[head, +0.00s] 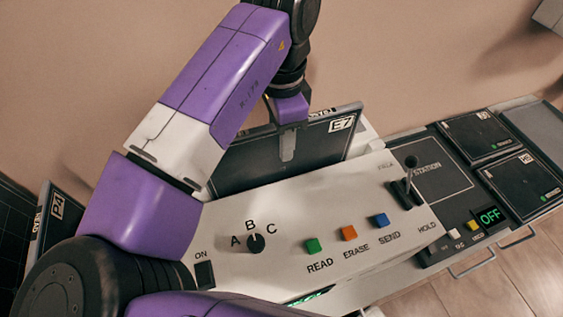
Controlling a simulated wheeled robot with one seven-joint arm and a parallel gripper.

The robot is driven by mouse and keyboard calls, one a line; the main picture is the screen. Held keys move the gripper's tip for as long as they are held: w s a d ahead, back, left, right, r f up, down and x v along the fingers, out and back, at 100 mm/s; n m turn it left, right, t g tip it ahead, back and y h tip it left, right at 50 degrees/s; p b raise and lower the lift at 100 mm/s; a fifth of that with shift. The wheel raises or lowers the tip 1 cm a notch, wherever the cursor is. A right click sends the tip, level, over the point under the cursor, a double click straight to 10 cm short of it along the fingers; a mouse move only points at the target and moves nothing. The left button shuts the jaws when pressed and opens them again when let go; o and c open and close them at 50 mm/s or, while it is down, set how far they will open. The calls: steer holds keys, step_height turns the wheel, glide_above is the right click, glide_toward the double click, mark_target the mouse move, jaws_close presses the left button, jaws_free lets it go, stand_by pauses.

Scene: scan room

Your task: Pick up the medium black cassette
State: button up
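A black cassette labelled E7 (240,165) stands on edge behind the white control console, leaning back, with its label at the upper right corner. My arm covers its left part. My gripper (287,140) is over its top edge, pointing down, with one grey finger in front of the cassette's face. The other finger is hidden, so I cannot tell whether the gripper is closed on the cassette. Another black cassette, labelled P4 (42,222), stands partly hidden at the left edge. Two more black cassettes lie flat at the right, one behind (478,135) and one nearer (525,180).
The white console (290,215) has an A-B-C knob (256,243), green (313,246), orange (348,233) and blue (380,220) buttons, and a lever (408,180) standing up. A dark station panel (440,165) with an OFF display (490,215) is at right. The wall is close behind.

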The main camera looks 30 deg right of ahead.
steer(key=shift+f, duration=0.2)
jaws_close()
steer(key=shift+r, duration=0.15)
stand_by(1.2)
